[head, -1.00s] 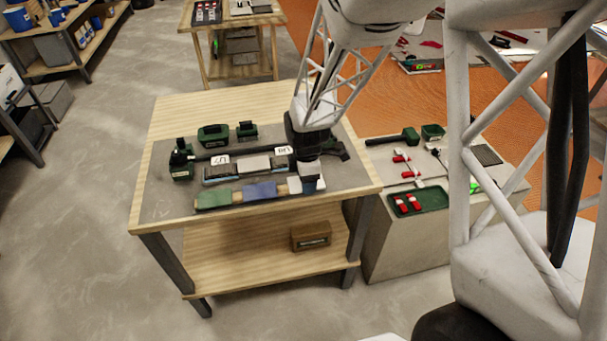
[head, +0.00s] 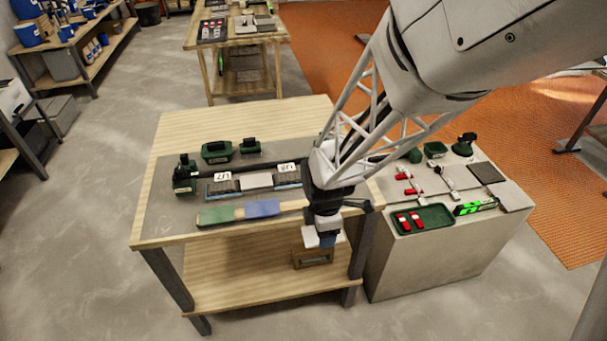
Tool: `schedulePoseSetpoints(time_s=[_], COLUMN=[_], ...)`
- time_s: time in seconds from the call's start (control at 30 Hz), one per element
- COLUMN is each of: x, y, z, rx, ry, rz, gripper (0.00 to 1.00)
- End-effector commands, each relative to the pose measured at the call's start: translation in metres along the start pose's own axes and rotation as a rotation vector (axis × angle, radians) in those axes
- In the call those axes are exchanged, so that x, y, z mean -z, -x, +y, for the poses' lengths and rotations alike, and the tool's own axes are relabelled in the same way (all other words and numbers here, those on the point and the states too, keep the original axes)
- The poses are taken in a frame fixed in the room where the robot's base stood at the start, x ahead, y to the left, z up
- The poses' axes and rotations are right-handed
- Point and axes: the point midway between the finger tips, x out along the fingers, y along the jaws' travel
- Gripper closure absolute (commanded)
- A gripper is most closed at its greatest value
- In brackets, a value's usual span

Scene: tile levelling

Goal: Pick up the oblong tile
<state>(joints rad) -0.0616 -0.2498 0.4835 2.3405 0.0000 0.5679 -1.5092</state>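A green tile (head: 215,215) and a blue tile (head: 262,208) lie on a wooden strip (head: 290,206) near the front of the workbench. Both look longer than wide, and I cannot tell which is the oblong tile. Behind them, dark and light grey tiles (head: 257,180) sit in a row on a blue-edged base, with small white labels. My gripper (head: 322,240) points down at the bench's front right edge, right of the blue tile, and hides the strip's right end. I cannot tell whether these are fingers or something held.
Dark green tools (head: 216,151) stand at the back of the bench's grey mat. A grey block stand (head: 440,258) to the right carries a green tray (head: 421,219) with red-and-white pieces. A brown box (head: 312,258) is on the lower shelf. The bench's back left is clear.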

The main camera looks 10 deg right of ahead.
Motion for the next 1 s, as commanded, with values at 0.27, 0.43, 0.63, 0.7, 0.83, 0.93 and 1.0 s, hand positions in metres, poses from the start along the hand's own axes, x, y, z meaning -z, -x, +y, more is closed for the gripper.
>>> schedulePoseSetpoints(time_s=[0.27,0.43,0.63,0.7,0.83,0.93,1.0], x=[0.0,0.0,0.0,0.0,0.001,0.004,0.007], y=[0.0,0.0,0.0,0.0,0.001,0.002,0.004], z=[-0.003,-0.003,-0.003,-0.003,-0.001,0.006,0.013], rx=[0.0,0.0,0.0,0.0,0.0,-0.001,-0.001], ry=[0.0,0.0,0.0,0.0,0.0,0.001,0.002], rz=[0.0,0.0,0.0,0.0,0.0,0.0,0.0], gripper=[0.5,0.5,0.5,0.5,0.5,0.5,0.5])
